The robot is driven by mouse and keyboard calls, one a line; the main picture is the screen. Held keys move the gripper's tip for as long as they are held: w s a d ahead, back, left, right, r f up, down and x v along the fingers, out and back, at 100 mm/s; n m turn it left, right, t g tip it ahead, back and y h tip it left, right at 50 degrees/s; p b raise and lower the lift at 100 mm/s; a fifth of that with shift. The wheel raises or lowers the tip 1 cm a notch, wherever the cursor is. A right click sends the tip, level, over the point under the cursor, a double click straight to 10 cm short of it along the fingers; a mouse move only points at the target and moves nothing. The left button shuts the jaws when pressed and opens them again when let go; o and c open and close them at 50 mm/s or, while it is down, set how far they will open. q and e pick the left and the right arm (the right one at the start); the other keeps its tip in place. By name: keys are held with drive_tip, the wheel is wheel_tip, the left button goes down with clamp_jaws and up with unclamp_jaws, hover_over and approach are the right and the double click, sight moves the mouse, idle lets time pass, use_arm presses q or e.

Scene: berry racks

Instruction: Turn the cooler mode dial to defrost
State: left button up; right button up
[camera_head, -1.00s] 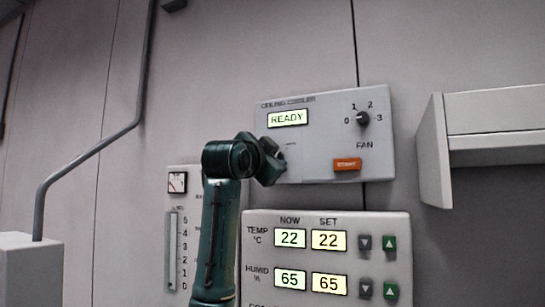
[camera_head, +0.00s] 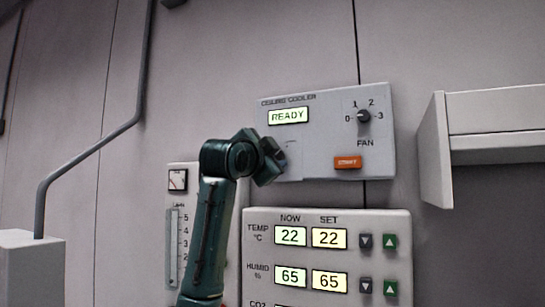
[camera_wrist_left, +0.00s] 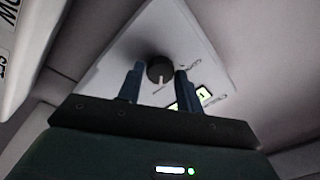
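The ceiling cooler panel (camera_head: 325,165) is a pale box on the wall, with a lit READY display (camera_head: 288,116). My left gripper (camera_head: 276,158) is at its lower left and hides the mode dial in the head view. In the left wrist view, the black mode dial (camera_wrist_left: 160,68) with a white pointer mark shows between the two fingers of my left gripper (camera_wrist_left: 159,86). The fingers are apart, with gaps to the dial visible; how deep they reach around it I cannot tell. The mode labels are not readable. My right gripper is out of view.
A fan dial (camera_head: 363,116) and an orange START button (camera_head: 348,162) are on the panel's right side. A climate panel (camera_head: 340,233) with displays and arrow buttons is below. A gauge panel (camera_head: 190,215) is behind my arm. A pale shelf (camera_head: 435,160) juts out at right.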

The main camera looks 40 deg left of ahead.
use_arm(q)
drive_tip(key=o, duration=0.3)
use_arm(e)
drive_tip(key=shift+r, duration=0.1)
use_arm(q)
drive_tip(key=b+v, duration=0.4)
drive_tip(key=v, duration=0.9)
drive_tip(key=shift+s+d, duration=0.1)
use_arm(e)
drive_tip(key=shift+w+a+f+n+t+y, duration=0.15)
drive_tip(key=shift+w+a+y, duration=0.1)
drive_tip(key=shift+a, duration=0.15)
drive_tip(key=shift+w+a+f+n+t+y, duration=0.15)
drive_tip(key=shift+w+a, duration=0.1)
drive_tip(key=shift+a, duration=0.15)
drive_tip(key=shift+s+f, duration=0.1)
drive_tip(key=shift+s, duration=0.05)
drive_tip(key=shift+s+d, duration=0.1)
